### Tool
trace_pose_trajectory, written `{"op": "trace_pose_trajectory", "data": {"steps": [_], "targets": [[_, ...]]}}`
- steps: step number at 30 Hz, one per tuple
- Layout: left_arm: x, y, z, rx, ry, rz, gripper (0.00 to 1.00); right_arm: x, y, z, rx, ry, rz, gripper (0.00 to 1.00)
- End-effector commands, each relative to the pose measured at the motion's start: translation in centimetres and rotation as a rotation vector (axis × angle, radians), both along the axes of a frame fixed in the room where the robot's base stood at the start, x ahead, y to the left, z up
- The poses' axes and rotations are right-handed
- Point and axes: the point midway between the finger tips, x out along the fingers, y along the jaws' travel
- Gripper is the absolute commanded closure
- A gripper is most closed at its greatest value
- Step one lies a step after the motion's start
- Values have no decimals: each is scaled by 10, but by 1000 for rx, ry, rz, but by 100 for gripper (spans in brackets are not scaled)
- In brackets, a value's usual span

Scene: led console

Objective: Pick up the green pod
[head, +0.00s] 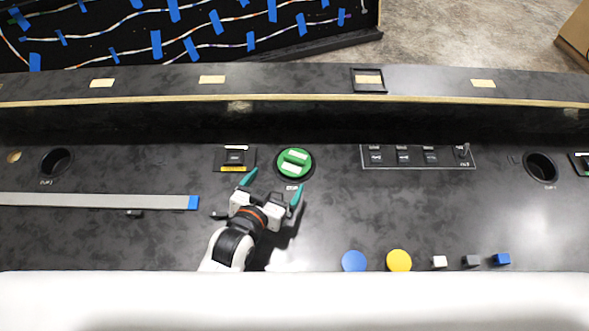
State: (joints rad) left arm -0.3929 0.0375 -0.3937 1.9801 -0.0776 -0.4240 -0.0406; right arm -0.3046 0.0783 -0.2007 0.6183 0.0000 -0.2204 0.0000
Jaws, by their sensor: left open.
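The green pod (294,163) is a round green piece with a raised bar and pale labels. It sits in a dark round seat on the black console, right of the picture's upper middle. My left gripper (273,179) comes in from the lower left with its two teal fingers spread apart. The fingertips are just short of the pod, one to its lower left and one below it. Nothing shows between the fingers. I cannot tell how high the fingers are above the console. My right gripper is not in view.
A small switch panel (235,158) stands left of the pod, and a longer switch panel (417,156) to its right. Round holes (56,161) (541,167) lie at both sides. A blue disc (354,261), a yellow disc (399,260) and small cubes (471,261) line the front edge.

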Motion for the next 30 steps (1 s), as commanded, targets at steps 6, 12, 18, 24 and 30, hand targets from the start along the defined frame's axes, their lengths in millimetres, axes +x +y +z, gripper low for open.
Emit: {"op": "trace_pose_trajectory", "data": {"steps": [6, 12, 18, 24, 30], "targets": [[16, -6, -13, -2, -1, 0, 2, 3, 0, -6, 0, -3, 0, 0], [46, -19, -26, -1, -1, 0, 2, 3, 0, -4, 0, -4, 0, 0], [59, -25, -32, 0, 0, 0, 2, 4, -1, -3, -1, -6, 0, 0], [82, -36, -37, -1, -1, 0, 2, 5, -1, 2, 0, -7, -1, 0], [101, -45, -47, 0, 0, 0, 2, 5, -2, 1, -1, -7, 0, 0]]}}
